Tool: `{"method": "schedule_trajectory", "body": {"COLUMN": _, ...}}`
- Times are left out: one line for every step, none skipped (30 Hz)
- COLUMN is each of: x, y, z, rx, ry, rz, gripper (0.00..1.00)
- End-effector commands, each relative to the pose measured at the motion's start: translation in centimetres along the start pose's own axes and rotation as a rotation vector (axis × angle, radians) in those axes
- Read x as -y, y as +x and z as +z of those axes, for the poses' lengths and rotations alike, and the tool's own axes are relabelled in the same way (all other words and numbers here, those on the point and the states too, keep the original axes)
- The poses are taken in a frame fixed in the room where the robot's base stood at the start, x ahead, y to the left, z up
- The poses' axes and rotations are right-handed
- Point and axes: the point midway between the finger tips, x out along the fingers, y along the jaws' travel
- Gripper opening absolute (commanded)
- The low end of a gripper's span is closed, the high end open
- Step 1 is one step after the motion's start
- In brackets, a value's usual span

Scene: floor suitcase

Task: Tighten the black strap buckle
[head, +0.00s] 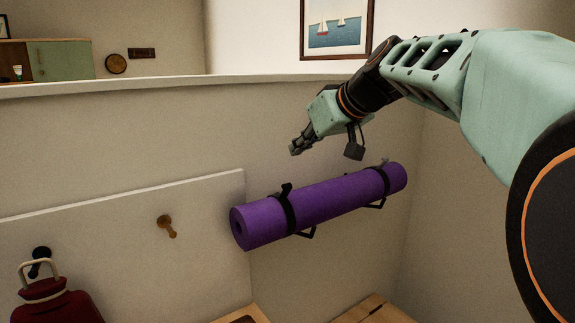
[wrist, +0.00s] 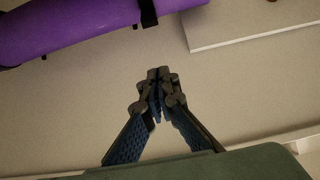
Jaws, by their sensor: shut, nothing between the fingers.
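My gripper (head: 296,148) is shut and empty in the head view, in front of the wall and above a purple rolled mat (head: 335,205). Its closed fingertips (wrist: 158,75) also show in the wrist view, apart from the mat (wrist: 70,28). Black straps circle the mat near its left end (head: 287,208) and right end (head: 384,178). One black strap (wrist: 148,12) shows at the top of the wrist view. Any buckle on these straps is too small to tell. A red suitcase or bag (head: 62,304) with a pale handle stands at the bottom left of the head view.
A wooden peg (head: 166,226) and a dark hook (head: 40,254) stick out from a pale wall panel (head: 210,260). A wall ledge (head: 180,83) runs behind the arm. Wooden surfaces (head: 370,310) lie below the mat. Free space surrounds the gripper.

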Motion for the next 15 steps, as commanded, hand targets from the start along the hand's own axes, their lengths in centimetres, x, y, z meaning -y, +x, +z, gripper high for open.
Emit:
{"method": "schedule_trajectory", "body": {"x": 0.1, "y": 0.6, "z": 0.0, "rx": 0.002, "ry": 0.001, "rz": -0.002, "gripper": 0.0}}
{"method": "schedule_trajectory", "body": {"x": 0.1, "y": 1.0, "z": 0.0, "rx": 0.002, "ry": 0.001, "rz": -0.003, "gripper": 0.0}}
{"method": "schedule_trajectory", "body": {"x": 0.1, "y": 1.7, "z": 0.1, "rx": 0.003, "ry": 0.001, "rz": -0.004, "gripper": 0.0}}
{"method": "schedule_trajectory", "body": {"x": 0.1, "y": 2.2, "z": 0.0, "rx": 0.003, "ry": 0.001, "rz": -0.004, "gripper": 0.0}}
{"method": "schedule_trajectory", "body": {"x": 0.1, "y": 2.8, "z": 0.0, "rx": 0.003, "ry": 0.001, "rz": -0.004, "gripper": 0.0}}
{"method": "schedule_trajectory", "body": {"x": 0.1, "y": 3.6, "z": 0.0, "rx": 0.004, "ry": 0.002, "rz": -0.004, "gripper": 0.0}}
{"method": "schedule_trajectory", "body": {"x": 0.1, "y": 4.3, "z": 0.0, "rx": 0.003, "ry": 0.002, "rz": -0.004, "gripper": 0.0}}
{"method": "schedule_trajectory", "body": {"x": 0.1, "y": 5.0, "z": 0.1, "rx": 0.004, "ry": 0.002, "rz": -0.005, "gripper": 0.0}}
{"method": "schedule_trajectory", "body": {"x": 0.1, "y": 5.8, "z": 0.0, "rx": 0.003, "ry": 0.001, "rz": -0.005, "gripper": 0.0}}
{"method": "schedule_trajectory", "body": {"x": 0.2, "y": 6.5, "z": 0.0, "rx": 0.004, "ry": 0.001, "rz": -0.005, "gripper": 0.0}}
{"method": "schedule_trajectory", "body": {"x": 0.1, "y": 7.2, "z": 0.0, "rx": 0.003, "ry": 0.001, "rz": -0.004, "gripper": 0.0}}
{"method": "schedule_trajectory", "body": {"x": 0.1, "y": 8.0, "z": 0.0, "rx": 0.003, "ry": 0.002, "rz": -0.004, "gripper": 0.0}}
{"method": "schedule_trajectory", "body": {"x": 0.1, "y": 8.7, "z": 0.0, "rx": 0.003, "ry": 0.002, "rz": -0.004, "gripper": 0.0}}
{"method": "schedule_trajectory", "body": {"x": 0.2, "y": 9.3, "z": 0.0, "rx": 0.003, "ry": 0.001, "rz": -0.005, "gripper": 0.0}}
{"method": "schedule_trajectory", "body": {"x": 0.1, "y": 9.9, "z": 0.1, "rx": 0.003, "ry": 0.002, "rz": -0.003, "gripper": 0.0}}
